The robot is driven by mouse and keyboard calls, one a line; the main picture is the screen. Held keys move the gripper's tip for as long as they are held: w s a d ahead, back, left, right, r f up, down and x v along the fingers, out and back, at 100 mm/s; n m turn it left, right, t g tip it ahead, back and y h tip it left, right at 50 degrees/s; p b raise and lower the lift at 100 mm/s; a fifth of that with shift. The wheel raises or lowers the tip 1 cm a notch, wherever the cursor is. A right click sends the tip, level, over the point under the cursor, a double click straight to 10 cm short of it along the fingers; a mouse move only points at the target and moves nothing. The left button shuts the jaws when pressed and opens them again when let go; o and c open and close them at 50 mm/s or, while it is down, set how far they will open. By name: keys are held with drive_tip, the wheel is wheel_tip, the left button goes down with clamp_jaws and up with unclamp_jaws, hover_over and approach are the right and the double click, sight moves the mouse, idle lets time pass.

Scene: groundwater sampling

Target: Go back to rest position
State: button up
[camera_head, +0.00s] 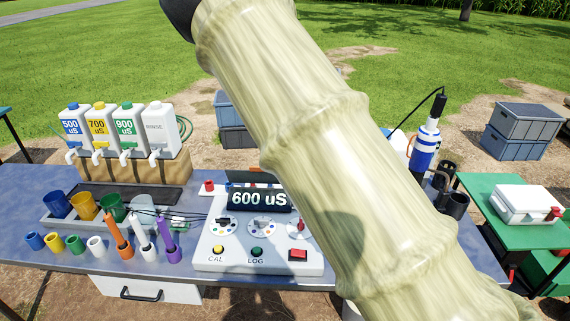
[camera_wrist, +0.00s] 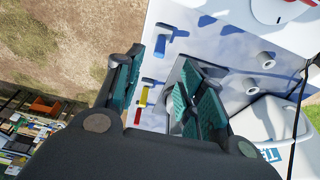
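My gripper (camera_wrist: 161,62) shows in the wrist view with its two dark fingers and teal pads apart. I see nothing held between them. Beyond the fingers is a pale bluish panel (camera_wrist: 222,48) with small blue, yellow and red pieces and grey round pegs on it. My gripper cannot be made out in the head view. There my arm, in a beige sleeve, crosses from the lower right to the top left and hides part of the table.
The blue table (camera_head: 190,262) holds a meter console (camera_head: 262,264) reading 600 uS, several cups, coloured probes and labelled dispensers (camera_head: 101,127). A blue-white cylinder (camera_head: 424,148) stands right of my arm. A green table (camera_head: 484,190) bears a white case (camera_head: 527,203). Grey-blue crates (camera_head: 524,122) stand behind.

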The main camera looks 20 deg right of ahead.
drive_tip(key=s+a+f+n, duration=0.1)
drive_tip(key=s+f+n, duration=0.9)
drive_tip(key=s+f, duration=0.45)
drive_tip(key=s+a+f+n+t+y, duration=0.1)
drive_tip(key=s+a+f+n+y, duration=0.2)
drive_tip(key=s+a+f+n, duration=0.95)
wheel_tip(320, 180, down, 9)
drive_tip(key=d+b, duration=0.1)
drive_tip(key=b, duration=1)
drive_tip(key=shift+s+d+m, duration=0.15)
drive_tip(key=shift+s+m, duration=0.2)
drive_tip(key=shift+s, duration=0.05)
